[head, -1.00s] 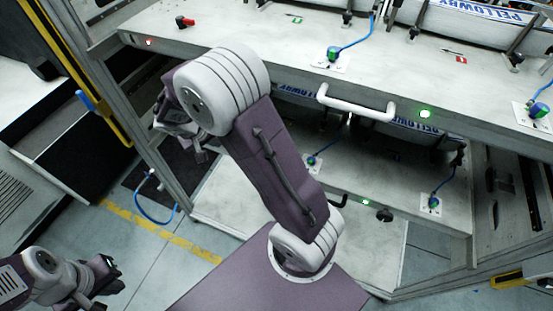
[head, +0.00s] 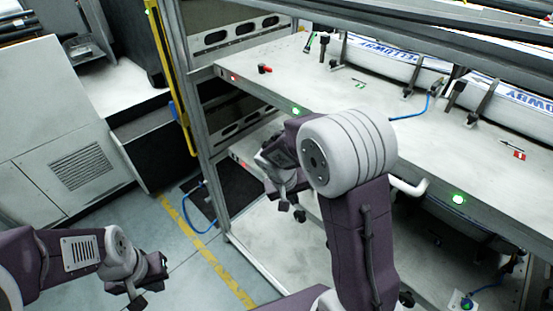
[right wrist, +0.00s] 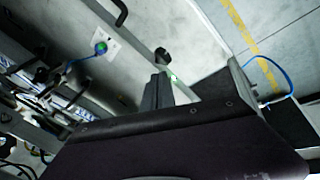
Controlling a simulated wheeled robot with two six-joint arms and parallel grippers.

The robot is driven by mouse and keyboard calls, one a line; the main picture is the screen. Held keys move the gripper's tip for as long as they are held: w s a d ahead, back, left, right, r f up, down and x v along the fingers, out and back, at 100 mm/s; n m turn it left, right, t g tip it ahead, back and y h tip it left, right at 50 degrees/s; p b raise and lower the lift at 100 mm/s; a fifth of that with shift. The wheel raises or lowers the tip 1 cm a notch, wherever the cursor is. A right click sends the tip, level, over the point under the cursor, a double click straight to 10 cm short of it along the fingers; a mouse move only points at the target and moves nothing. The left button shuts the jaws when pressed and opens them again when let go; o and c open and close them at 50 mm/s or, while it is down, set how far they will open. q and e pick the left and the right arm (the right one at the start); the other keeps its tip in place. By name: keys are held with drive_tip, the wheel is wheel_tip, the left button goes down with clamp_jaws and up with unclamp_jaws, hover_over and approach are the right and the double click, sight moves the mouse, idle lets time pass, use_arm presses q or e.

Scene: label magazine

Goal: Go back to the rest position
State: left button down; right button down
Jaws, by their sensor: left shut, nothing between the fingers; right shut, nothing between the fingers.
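My left gripper (head: 150,284) is at the lower left of the head view, over the open floor and away from the rack. Its fingers are small and dark there; it holds nothing that I can see. My right gripper (head: 291,208) hangs below the white wrist joint of my right arm, in front of the left end of the rack, and is partly hidden by that arm. In the right wrist view its two grey fingers (right wrist: 158,90) stand close together with nothing between them.
A grey cabinet (head: 68,145) stands at left. Floor with a yellow line (head: 213,250) is clear between.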

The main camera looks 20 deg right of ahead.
drive_tip(key=s+a+n+y, duration=0.1)
drive_tip(key=s+a+y, duration=0.2)
drive_tip(key=s, duration=0.9)
drive_tip(key=shift+a+g+y+p, duration=0.3)
drive_tip(key=shift+a+y+p, duration=0.1)
drive_tip(key=shift+a, duration=0.3)
drive_tip(key=shift+f, duration=0.1)
